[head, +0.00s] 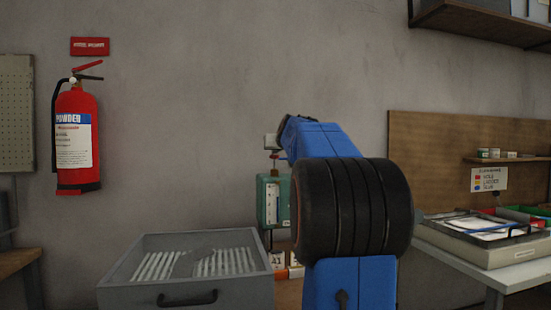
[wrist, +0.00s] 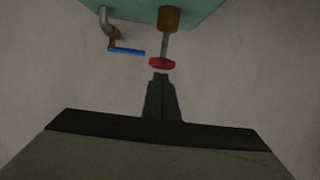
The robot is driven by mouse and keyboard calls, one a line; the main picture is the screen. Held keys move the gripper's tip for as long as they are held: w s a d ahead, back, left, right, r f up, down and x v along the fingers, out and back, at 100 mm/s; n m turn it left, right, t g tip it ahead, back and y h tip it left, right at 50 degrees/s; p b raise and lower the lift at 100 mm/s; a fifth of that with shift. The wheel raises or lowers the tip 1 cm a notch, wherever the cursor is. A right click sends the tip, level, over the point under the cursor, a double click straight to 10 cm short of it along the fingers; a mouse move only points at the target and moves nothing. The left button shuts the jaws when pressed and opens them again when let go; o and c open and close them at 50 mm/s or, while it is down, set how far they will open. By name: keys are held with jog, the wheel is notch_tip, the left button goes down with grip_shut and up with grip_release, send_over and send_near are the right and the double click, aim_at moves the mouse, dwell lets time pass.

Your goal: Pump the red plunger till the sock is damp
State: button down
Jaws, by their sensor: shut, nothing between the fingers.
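The red plunger (wrist: 162,63) shows in the wrist view as a round red knob on a metal rod. The rod comes out of a brass fitting (wrist: 169,18) on a green box (wrist: 220,12). My gripper (wrist: 160,76) is shut and empty, its fingertips right at the knob's edge; I cannot tell whether they touch it. In the head view my arm partly hides the green box (head: 267,200), which has a white gauge on its front. My gripper (head: 274,153) is small there, just above the box. I cannot make out a sock in either view.
A blue-handled lever (wrist: 127,51) sits beside the plunger. In the head view a grey drawer or tray (head: 185,298) with slats stands in front at the left. A red fire extinguisher (head: 77,135) hangs on the wall. A cluttered table (head: 490,270) stands at the right.

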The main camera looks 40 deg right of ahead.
jog(key=v, duration=1)
jog(key=shift+r, duration=0.25)
dwell(0.5)
